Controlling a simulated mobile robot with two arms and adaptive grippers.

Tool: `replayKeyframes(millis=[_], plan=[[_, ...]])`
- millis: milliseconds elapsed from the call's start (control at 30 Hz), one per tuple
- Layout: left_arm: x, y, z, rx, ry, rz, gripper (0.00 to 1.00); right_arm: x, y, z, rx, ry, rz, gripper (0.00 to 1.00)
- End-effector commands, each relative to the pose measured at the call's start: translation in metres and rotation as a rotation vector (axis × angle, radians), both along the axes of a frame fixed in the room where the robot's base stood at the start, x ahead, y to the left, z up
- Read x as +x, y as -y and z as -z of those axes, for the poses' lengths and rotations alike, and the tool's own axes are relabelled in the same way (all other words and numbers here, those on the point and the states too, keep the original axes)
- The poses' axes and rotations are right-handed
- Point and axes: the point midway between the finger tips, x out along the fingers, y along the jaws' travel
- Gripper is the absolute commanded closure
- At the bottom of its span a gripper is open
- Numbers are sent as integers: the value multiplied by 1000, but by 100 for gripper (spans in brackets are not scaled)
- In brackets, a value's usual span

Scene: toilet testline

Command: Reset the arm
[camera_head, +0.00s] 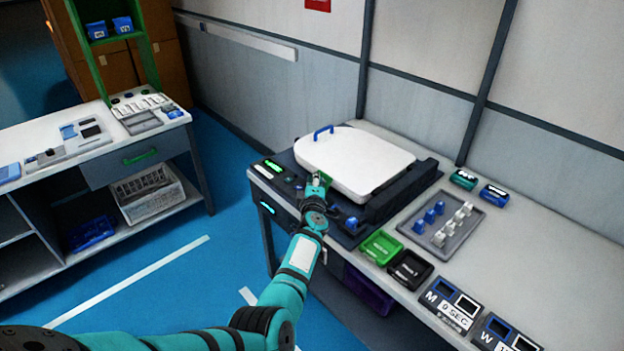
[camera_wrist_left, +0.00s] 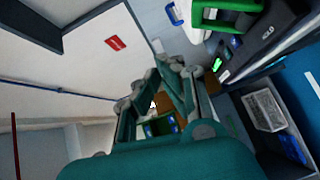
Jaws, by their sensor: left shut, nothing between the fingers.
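My left arm reaches in from the bottom left of the head view. Its gripper (camera_head: 319,183) is shut and empty beside the front edge of a white toilet lid (camera_head: 365,160), above the dark test fixture (camera_head: 387,203). A small green part (camera_head: 347,180) sits right behind the gripper, partly hidden by it; I cannot tell whether they touch. In the left wrist view the gripper fingers (camera_wrist_left: 168,82) come together with nothing between them. A green part (camera_wrist_left: 228,14) and the fixture edge show at the top right there. My right gripper is in neither view.
A grey tray of blue and white pieces (camera_head: 441,224), a green bin (camera_head: 380,247) and a black bin (camera_head: 410,269) stand right of the fixture. A blue handle (camera_head: 323,131) rises at the lid's back left. Another workbench (camera_head: 50,181) stands left, across open blue floor (camera_head: 170,245).

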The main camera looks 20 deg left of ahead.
Motion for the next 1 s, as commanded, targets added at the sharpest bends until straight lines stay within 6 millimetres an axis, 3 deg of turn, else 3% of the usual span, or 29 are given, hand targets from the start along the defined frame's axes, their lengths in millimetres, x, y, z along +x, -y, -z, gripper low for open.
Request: replayKeyframes(millis=[167, 400, 567, 667, 767, 1000], plan=[[0, 0, 0, 0, 0, -1, 100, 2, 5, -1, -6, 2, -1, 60], [0, 0, -1, 0, 0, -1, 100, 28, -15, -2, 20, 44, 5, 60], [-3, 2, 9, 14, -16, 9, 100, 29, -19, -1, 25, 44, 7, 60], [-15, 9, 42, 73, -80, 50, 100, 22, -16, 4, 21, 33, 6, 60], [-40, 23, 99, 176, -190, 132, 100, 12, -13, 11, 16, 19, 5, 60], [-136, 58, 252, 456, -499, 395, 100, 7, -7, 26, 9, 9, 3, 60]])
